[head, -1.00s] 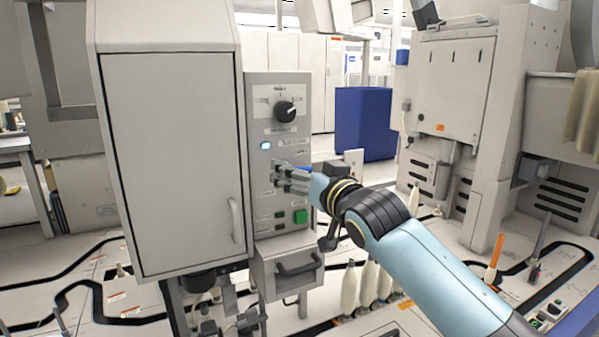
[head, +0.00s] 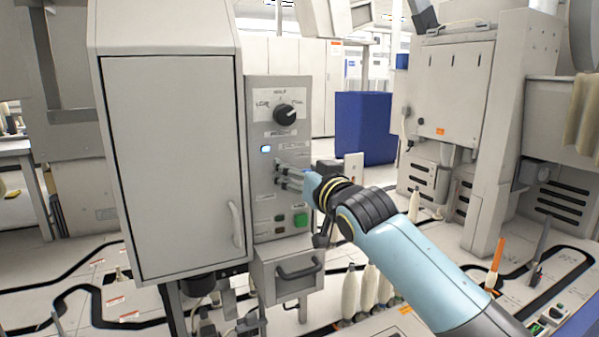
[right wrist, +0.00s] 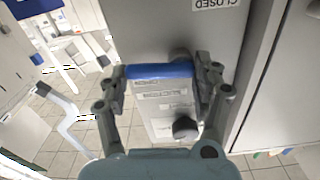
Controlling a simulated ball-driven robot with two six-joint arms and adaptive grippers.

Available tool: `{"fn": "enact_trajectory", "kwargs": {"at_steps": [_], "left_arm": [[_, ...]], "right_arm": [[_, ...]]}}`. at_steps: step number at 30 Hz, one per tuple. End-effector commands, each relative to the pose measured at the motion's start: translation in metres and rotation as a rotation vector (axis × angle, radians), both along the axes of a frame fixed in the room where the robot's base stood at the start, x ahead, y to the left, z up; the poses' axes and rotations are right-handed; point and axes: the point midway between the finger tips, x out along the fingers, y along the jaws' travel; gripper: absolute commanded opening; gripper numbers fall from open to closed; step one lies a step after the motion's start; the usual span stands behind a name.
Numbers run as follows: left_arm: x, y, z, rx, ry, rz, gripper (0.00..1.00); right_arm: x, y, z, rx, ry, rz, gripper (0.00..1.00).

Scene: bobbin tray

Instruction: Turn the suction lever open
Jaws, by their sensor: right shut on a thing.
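The suction lever (right wrist: 160,70) shows in the right wrist view as a blue bar between the two fingers of my right gripper (right wrist: 160,88). My right gripper is shut on it. In the head view the right gripper (head: 289,178) is against the front of the grey control panel (head: 262,108), below the black dial, and it hides the lever. A label reading CLOSED (right wrist: 210,4) shows at the top edge of the right wrist view. I cannot tell the lever's exact angle. My left gripper is not in view.
The panel carries a black dial (head: 285,115), a lit button (head: 266,149) and a green button (head: 300,220). A large cabinet door (head: 170,165) stands to the left. A drawer (head: 290,272) is below. White bobbins (head: 368,285) stand near my arm.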

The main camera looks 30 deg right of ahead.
Motion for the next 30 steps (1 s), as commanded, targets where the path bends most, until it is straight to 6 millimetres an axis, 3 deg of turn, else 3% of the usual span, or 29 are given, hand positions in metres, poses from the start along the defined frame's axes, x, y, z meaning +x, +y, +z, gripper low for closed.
{"fn": "enact_trajectory", "kwargs": {"at_steps": [6,15,16,20,21,30], "left_arm": [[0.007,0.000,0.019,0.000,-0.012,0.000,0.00],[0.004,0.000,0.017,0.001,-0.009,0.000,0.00],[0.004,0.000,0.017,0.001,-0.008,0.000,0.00],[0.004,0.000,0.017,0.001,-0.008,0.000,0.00],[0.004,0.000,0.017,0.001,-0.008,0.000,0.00],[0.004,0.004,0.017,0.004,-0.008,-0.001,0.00]], "right_arm": [[0.000,0.001,0.006,-0.109,0.006,-0.001,0.34],[0.000,0.001,0.003,-0.128,0.007,-0.001,0.34],[0.000,0.001,0.003,-0.128,0.006,-0.001,0.70],[0.000,0.001,0.003,-0.127,0.007,-0.001,0.87],[0.000,0.001,0.003,-0.127,0.007,-0.001,0.90],[-0.002,0.001,0.003,-0.126,0.007,0.000,0.90]]}}
